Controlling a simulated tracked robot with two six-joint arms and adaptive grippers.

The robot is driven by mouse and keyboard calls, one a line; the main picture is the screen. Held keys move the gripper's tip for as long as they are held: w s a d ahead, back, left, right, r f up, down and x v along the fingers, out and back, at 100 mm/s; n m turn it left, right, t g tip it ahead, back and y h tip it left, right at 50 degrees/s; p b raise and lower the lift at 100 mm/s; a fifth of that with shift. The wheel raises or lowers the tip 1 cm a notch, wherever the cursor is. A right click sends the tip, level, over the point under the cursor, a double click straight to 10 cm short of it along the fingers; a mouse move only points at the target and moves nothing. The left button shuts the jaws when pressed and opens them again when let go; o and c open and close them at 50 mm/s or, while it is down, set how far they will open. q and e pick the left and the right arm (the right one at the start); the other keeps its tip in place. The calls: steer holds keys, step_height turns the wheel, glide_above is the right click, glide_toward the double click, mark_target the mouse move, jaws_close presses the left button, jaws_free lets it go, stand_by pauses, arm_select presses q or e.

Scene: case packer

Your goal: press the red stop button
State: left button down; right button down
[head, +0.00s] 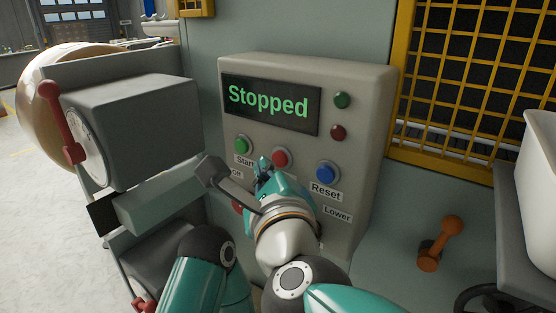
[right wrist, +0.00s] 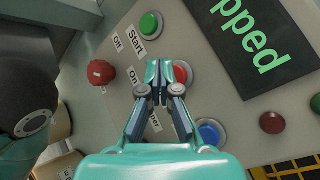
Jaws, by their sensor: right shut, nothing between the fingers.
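The red stop button (head: 280,157) sits in a pale ring on the grey control panel (head: 360,80), between the green Start button (head: 243,144) and the blue Reset button (head: 328,172). The panel's display (head: 268,107) reads "Stopped" in green. My right gripper (head: 265,166) is shut and empty, its fingertips at the stop button. In the right wrist view, the fingertips (right wrist: 165,70) cover the left part of the red button (right wrist: 182,75). I cannot tell whether they touch it. My left gripper is not in view.
A second red knob (right wrist: 101,72) protrudes lower on the panel, near my right gripper. Green (head: 342,100) and dark red (head: 338,132) lamps are beside the display. A grey box with a red lever (head: 66,125) stands left; a yellow mesh guard (head: 470,80) is right.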

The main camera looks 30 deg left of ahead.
steer(key=s, duration=0.5)
steer(key=shift+a, duration=0.15)
stand_by(0.4)
stand_by(0.7)
